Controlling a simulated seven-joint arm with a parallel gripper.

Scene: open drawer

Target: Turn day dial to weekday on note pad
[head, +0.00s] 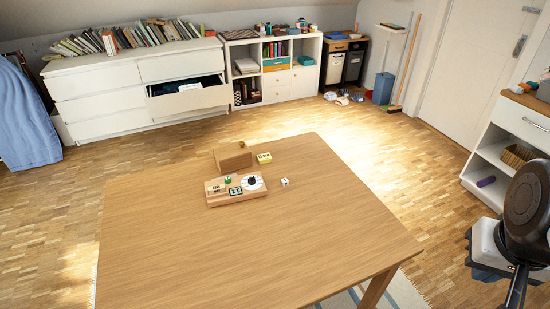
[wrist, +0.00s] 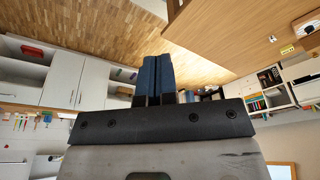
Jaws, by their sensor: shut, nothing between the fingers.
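A wooden block-shaped device (head: 220,200) lies near the far edge of the table. It carries a black knob (head: 252,183) on a white dial face, a dark-framed display (head: 235,191) and a small green cube (head: 227,180) on top. A yellow note pad (head: 264,158) with dark writing lies behind it; the writing is too small to read. In the wrist view, part of the device (wrist: 307,23) shows at the right edge, far away. My gripper (wrist: 157,62) is shut and empty, its blue fingers together, off the table's side and well apart from the device.
The wooden table (head: 270,245) is mostly bare. A wooden box (head: 233,157) stands behind the device, and a white die (head: 284,182) lies to its right. A white dresser (head: 100,82) with an open drawer (head: 188,97) stands at the back left. White shelves (head: 485,160) stand at the right.

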